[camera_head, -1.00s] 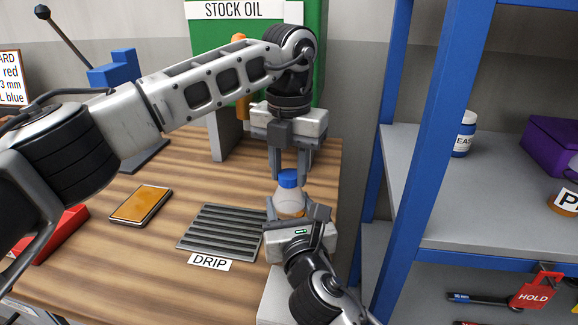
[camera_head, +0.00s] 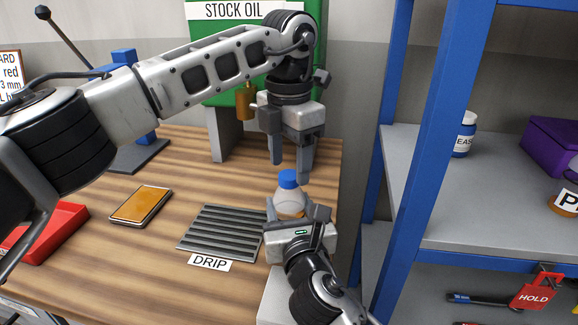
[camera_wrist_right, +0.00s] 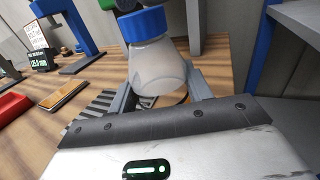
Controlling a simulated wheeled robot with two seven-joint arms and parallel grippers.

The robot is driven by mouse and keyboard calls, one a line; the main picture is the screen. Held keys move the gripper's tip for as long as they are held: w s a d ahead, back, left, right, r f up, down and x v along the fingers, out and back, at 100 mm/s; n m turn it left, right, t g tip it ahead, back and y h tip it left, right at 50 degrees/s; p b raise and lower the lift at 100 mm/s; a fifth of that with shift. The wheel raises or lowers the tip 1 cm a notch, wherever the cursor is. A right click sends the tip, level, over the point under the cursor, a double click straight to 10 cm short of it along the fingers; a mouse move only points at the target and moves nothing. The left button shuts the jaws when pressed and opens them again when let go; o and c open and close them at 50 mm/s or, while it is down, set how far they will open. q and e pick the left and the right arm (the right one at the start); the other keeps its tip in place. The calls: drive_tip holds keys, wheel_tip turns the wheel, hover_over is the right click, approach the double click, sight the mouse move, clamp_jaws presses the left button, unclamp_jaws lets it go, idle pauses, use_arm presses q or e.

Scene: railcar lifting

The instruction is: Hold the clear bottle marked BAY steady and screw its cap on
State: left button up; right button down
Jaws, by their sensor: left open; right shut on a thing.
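The clear bottle (camera_head: 290,202) stands upright near the right edge of the bench, and its BAY mark is not visible. A blue cap (camera_head: 289,179) sits on its neck; I cannot tell how tight it is. The right wrist view shows the bottle (camera_wrist_right: 157,72) and the cap (camera_wrist_right: 144,24) close up. My right gripper (camera_head: 292,212) is shut around the bottle's body from the front. My left gripper (camera_head: 290,172) points down just above and behind the cap. It is open, its fingers apart and holding nothing.
A dark ribbed drip grate (camera_head: 222,232) lies left of the bottle. An orange-topped pad (camera_head: 141,206) and a red tray (camera_head: 45,232) lie further left. The green stock oil tank (camera_head: 225,60) stands behind. A blue-framed shelf (camera_head: 415,130) rises on the right.

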use_arm(q)
wheel_tip(320, 180, up, 10)
idle(0.3)
drive_tip(key=shift+r, duration=0.1)
use_arm(e)
drive_tip(key=c, duration=0.6)
unclamp_jaws()
drive_tip(key=shift+o, duration=0.2)
